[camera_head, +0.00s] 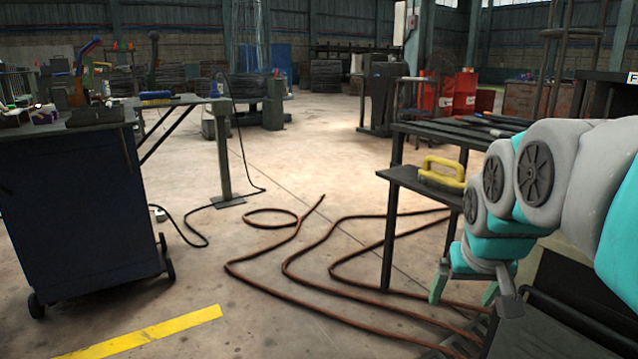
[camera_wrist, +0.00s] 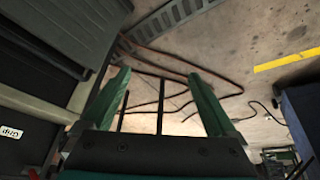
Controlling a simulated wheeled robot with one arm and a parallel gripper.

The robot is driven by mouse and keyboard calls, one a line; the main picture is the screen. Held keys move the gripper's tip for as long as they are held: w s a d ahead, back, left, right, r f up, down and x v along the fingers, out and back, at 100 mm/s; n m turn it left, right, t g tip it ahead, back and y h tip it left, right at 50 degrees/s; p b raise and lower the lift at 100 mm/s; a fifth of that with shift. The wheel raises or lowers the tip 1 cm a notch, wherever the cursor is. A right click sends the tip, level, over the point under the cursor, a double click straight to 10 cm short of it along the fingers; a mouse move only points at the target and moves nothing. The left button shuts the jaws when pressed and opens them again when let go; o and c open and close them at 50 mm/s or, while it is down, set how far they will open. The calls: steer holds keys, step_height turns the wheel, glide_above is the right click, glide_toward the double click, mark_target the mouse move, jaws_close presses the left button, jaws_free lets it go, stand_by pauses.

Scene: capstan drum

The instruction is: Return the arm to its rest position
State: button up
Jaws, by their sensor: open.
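My gripper (camera_head: 464,288) is at the lower right of the head view, at the end of my grey and teal arm, with its green fingers pointing down. In the wrist view my gripper (camera_wrist: 158,78) has its two fingers spread wide apart. No capstan drum can be made out clearly.
A brown rope (camera_head: 290,268) lies in loops on the floor; the wrist view shows rope (camera_wrist: 158,48) too. A yellow-handled tool (camera_head: 442,172) sits on the table's lower shelf. A dark cabinet (camera_head: 80,215) stands left. A yellow floor stripe (camera_head: 150,335) lies front left. The middle floor is mostly open.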

steer(key=s+a+f+n+g+y, duration=0.1)
steer(key=s+a+f+g, duration=0.25)
steer(key=s+f, duration=0.65)
steer(key=s+a+f+n+g, duration=0.1)
steer(key=s+a+f+g, duration=0.4)
steer(key=s, duration=0.8)
step_height(320, 180, up, 14)
steer(key=t+p, duration=0.2)
steer(key=p, duration=1.2)
steer(key=shift+s+d+p, duration=0.25)
steer(key=shift+s+p, duration=0.15)
steer(key=shift+f, duration=0.1)
